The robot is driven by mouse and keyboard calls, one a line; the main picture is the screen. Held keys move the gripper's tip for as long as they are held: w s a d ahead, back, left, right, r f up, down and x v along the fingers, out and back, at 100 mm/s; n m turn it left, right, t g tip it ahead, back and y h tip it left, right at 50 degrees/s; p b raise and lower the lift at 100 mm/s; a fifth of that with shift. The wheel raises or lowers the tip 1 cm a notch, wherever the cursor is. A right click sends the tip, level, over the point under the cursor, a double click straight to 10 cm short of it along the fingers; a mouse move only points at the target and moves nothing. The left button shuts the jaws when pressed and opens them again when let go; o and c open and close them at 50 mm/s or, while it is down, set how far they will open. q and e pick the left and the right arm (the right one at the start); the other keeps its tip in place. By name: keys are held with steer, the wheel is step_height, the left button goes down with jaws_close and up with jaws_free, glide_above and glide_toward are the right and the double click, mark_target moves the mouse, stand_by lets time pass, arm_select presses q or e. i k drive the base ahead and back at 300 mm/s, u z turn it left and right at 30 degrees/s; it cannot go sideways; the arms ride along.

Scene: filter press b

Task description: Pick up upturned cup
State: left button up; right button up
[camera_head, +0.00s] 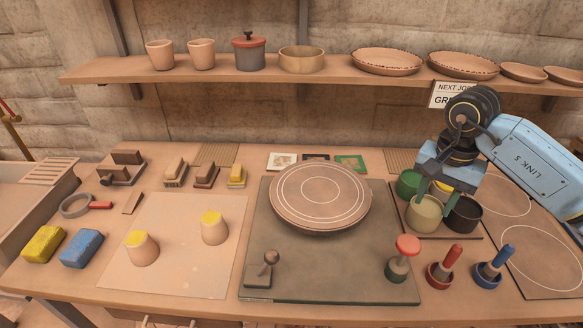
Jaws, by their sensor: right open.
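Two upturned cups stand on a pale square mat (165,275) at the left of the table. Each is tan clay with a yellow patch on its raised base: one nearer the front (142,249), one further right and back (214,229). My right gripper (436,190) is far from them, at the right side, pointing down over a group of small pots. It is open, its fingers close above or at the olive pot (424,214); I cannot tell whether they touch it. My left gripper is not in view.
A round ringed disc (320,195) sits on a dark board (330,275) in the middle. A green pot (408,185) and a black pot (464,215) stand by the olive one. Handled tools (402,260) stand in front. Yellow (43,244) and blue (81,248) blocks lie left.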

mark_target(141, 249)
steer(key=u, duration=1.2)
